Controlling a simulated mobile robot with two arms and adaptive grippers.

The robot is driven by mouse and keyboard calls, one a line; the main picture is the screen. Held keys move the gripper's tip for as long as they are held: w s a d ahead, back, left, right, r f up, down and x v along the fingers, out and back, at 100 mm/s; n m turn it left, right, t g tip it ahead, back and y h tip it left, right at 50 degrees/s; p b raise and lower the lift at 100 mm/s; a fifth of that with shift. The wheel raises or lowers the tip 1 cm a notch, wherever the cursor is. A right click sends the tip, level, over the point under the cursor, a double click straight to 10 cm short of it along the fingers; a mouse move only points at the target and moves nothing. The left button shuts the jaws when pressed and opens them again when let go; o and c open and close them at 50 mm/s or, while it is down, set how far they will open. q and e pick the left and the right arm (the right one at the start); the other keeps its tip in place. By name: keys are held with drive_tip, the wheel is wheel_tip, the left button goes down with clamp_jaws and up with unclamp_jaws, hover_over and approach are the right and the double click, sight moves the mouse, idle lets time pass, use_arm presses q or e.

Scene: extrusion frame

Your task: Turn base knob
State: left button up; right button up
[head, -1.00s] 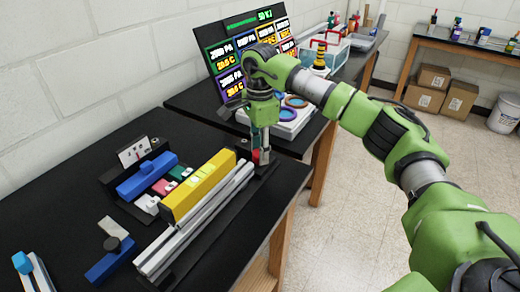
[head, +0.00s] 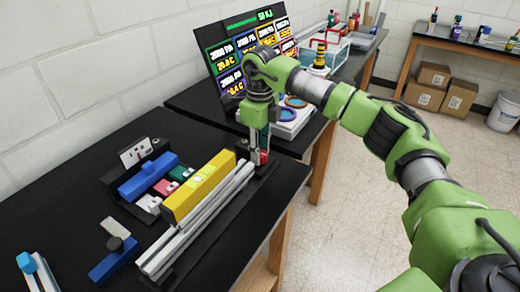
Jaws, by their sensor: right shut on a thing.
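The extrusion frame (head: 205,220) lies on the black table, with pale rails alongside a yellow block (head: 200,186). At its far right end is a small red part (head: 263,157), probably the base knob. My right gripper (head: 259,158) points down there and is shut on it. The fingers and wrist hide most of the knob, so its turn angle cannot be told. My left gripper is not in view.
A blue block (head: 148,174) and small colored pieces lie left of the yellow block. Another blue block (head: 112,260) is nearer. A display panel (head: 240,60) and a white tray (head: 292,118) stand behind my right gripper. The table's right edge is close.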

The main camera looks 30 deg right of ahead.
drive_tip(key=m, duration=0.4)
drive_tip(key=shift+m, duration=0.3)
drive_tip(key=m+p, duration=0.1)
drive_tip(key=m, duration=0.3)
drive_tip(key=shift+m, duration=0.3)
drive_tip(key=m, duration=0.4)
drive_tip(key=shift+m, duration=0.3)
drive_tip(key=shift+m+p, duration=0.45)
drive_tip(key=shift+m, duration=1.85)
drive_tip(key=o, duration=1.1)
